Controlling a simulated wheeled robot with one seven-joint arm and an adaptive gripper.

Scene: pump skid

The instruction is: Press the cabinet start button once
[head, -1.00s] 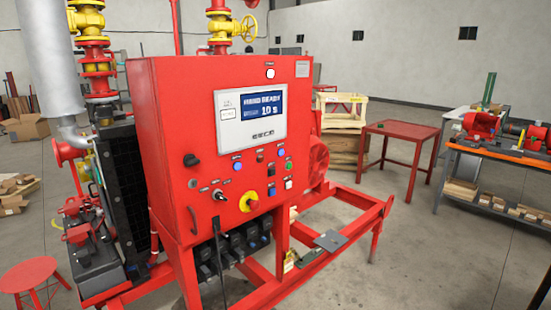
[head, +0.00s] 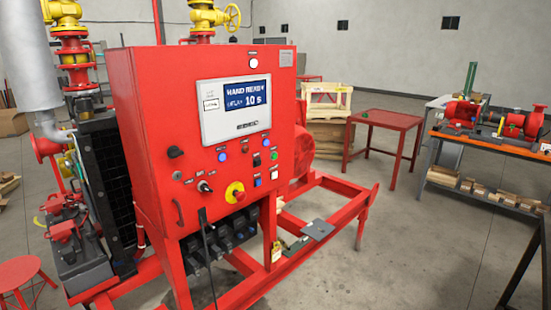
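The red control cabinet (head: 150,130) stands at centre left, its front panel facing me at an angle. A lit display (head: 247,97) reads "HAND READY" with "10 s" below. A red mushroom button on a yellow plate (head: 235,194) and a selector switch (head: 204,187) sit lower. My gripper is not in view.
A red frame (head: 335,186) juts out at the cabinet's right foot, with a grey plate (head: 317,229) on it. A red table (head: 390,120) and a workbench (head: 460,145) stand to the right. A red stool (head: 20,272) is at lower left. Open floor lies at front right.

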